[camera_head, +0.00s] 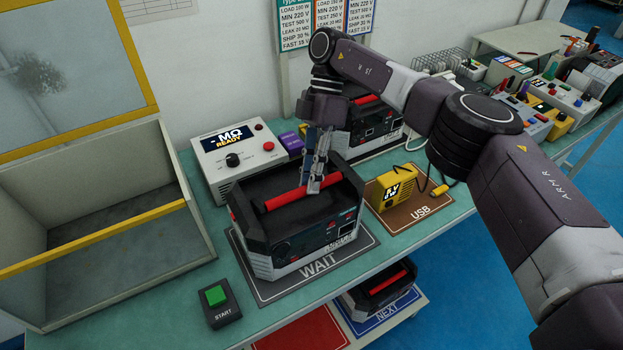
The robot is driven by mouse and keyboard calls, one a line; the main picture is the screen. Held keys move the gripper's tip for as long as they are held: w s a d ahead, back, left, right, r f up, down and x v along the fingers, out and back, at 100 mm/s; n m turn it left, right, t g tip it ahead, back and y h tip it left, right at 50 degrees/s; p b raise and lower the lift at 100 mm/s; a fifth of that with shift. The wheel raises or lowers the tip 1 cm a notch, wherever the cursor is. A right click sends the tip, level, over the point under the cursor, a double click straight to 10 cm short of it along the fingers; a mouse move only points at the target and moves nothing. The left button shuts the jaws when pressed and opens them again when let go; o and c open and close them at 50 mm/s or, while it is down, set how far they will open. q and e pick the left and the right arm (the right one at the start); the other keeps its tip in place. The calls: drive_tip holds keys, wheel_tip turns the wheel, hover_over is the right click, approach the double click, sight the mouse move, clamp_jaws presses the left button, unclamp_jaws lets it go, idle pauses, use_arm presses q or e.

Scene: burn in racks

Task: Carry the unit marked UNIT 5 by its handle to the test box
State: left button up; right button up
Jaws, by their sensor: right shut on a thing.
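A black and grey unit (300,238) with a red bar handle (288,200) stands upright on the dark WAIT mat (262,284). The label low on its front is too small to read surely. My right gripper (313,188) reaches down from above and is shut on the red handle, near its right part. The unit appears to rest on the mat. The test box (60,270) is at the left, a grey open box with a yellow front bar (100,236) and a raised yellow-framed lid (75,70). My left gripper is not in view.
A meter (232,155) reading READY stands behind the unit. A START button (217,303) sits between box and mat. Another unit (372,122) stands behind my gripper. A yellow device (392,187) lies on the USB mat. A further unit (378,287) sits on a lower shelf.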

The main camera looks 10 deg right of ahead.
drive_tip(key=shift+w+r, duration=0.1)
idle(0.5)
drive_tip(key=o, duration=0.9)
drive_tip(key=shift+c, duration=0.2)
drive_tip(key=shift+r, duration=0.1)
wheel_tip(320, 180, up, 10)
idle(0.6)
